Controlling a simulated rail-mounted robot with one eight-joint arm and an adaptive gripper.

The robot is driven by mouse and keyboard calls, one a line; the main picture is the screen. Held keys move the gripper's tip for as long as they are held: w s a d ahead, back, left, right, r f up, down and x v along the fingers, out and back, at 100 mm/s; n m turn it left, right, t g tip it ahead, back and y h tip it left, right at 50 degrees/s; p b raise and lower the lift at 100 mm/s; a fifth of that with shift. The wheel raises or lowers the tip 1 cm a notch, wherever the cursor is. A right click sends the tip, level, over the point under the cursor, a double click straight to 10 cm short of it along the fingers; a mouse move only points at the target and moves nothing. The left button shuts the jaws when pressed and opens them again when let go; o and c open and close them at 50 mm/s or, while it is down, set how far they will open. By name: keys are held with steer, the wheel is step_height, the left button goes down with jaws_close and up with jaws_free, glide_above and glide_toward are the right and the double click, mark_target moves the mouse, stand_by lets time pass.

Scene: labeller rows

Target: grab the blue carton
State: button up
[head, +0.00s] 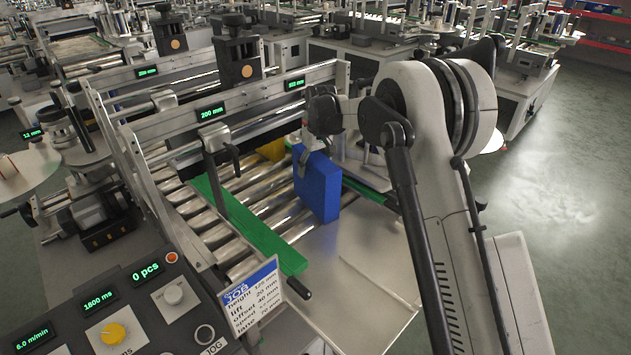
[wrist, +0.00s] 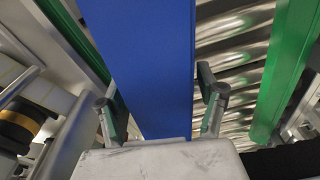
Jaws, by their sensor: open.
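The blue carton (head: 317,183) stands upright on the metal roller conveyor (head: 208,218), near its right end. In the wrist view the blue carton (wrist: 148,70) fills the middle of the picture. My gripper (wrist: 160,105) is open, with one finger on each side of the carton's face. A narrow gap shows beside each finger, and I cannot tell how far the carton reaches between them.
A green guide rail (head: 250,228) runs along the near side of the rollers, and another (head: 364,190) lies behind the carton. A yellow object (head: 271,150) sits further back. A metal crossbar with displays (head: 235,105) spans above. A job card (head: 252,297) stands in front.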

steer(key=shift+f, duration=0.15)
steer(key=shift+c, duration=0.5)
jaws_close()
